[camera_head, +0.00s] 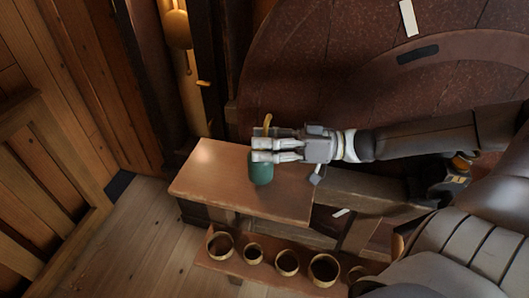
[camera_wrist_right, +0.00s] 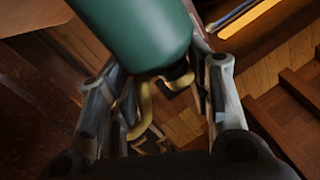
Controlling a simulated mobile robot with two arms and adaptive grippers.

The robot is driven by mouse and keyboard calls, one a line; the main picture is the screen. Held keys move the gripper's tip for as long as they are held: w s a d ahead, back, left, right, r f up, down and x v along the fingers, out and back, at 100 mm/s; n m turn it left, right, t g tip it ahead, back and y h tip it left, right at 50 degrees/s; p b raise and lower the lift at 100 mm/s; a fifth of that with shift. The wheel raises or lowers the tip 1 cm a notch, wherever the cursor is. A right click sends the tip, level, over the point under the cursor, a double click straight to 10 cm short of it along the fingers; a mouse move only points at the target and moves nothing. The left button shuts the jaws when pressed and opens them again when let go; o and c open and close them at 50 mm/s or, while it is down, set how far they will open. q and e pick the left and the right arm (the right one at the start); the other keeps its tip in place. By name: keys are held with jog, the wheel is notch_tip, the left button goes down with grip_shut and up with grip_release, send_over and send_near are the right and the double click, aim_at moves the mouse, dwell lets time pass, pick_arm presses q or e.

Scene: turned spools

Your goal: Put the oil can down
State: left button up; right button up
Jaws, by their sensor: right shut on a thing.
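The oil can has a green body (camera_head: 261,168) and a brass-yellow spout (camera_head: 267,122). My right gripper (camera_head: 264,149) comes in from the right and is shut on it. In the head view the can shows over the wooden bench top (camera_head: 205,179); I cannot tell whether its base touches the wood. In the right wrist view the green can (camera_wrist_right: 140,30) fills the upper middle between the two fingers (camera_wrist_right: 160,95), with a curved yellow part below it. The fingers hide part of the can. My left gripper is not in view.
Bare bench top lies left and front of the can. Below the bench, a low shelf (camera_head: 205,262) holds several round cups (camera_head: 287,262). A large dark red round surface (camera_head: 300,70) stands behind. Wooden wall panels are at left.

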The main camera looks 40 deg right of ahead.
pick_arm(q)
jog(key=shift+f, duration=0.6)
pick_arm(e)
jog(key=shift+f, duration=0.8)
jog(key=shift+b, duration=0.35)
jog(key=o, duration=1.4)
jog(key=shift+f, duration=0.1)
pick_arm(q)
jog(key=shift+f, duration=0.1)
